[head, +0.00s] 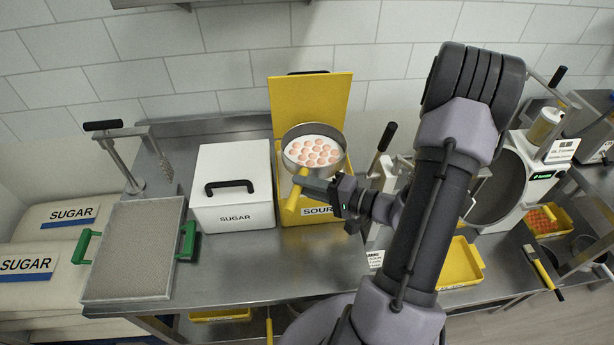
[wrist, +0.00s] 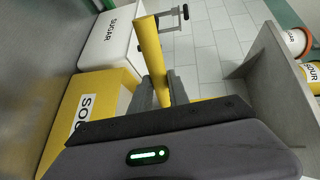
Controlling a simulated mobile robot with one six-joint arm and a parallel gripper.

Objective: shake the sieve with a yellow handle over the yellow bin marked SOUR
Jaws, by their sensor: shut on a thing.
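The sieve (head: 297,135) is a round metal pan with several pale orange-pink pieces in it. It is held roughly level above the yellow bin marked SOUR (head: 318,211), whose yellow lid (head: 308,100) stands open at the back. My gripper (head: 306,184) is shut on the yellow handle (head: 292,198) at the front of the sieve. In the wrist view the handle (wrist: 149,48) passes between the fingers (wrist: 162,92), and part of the yellow SOUR bin (wrist: 85,112) shows below. The sieve and my arm hide most of the bin's opening.
A closed white SUGAR bin (head: 234,203) stands left of the yellow bin. A tray with green handles (head: 135,250) lies further left. A dark-handled lever (head: 383,145) and a machine (head: 510,180) stand to the right. The tiled wall (head: 220,70) is behind.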

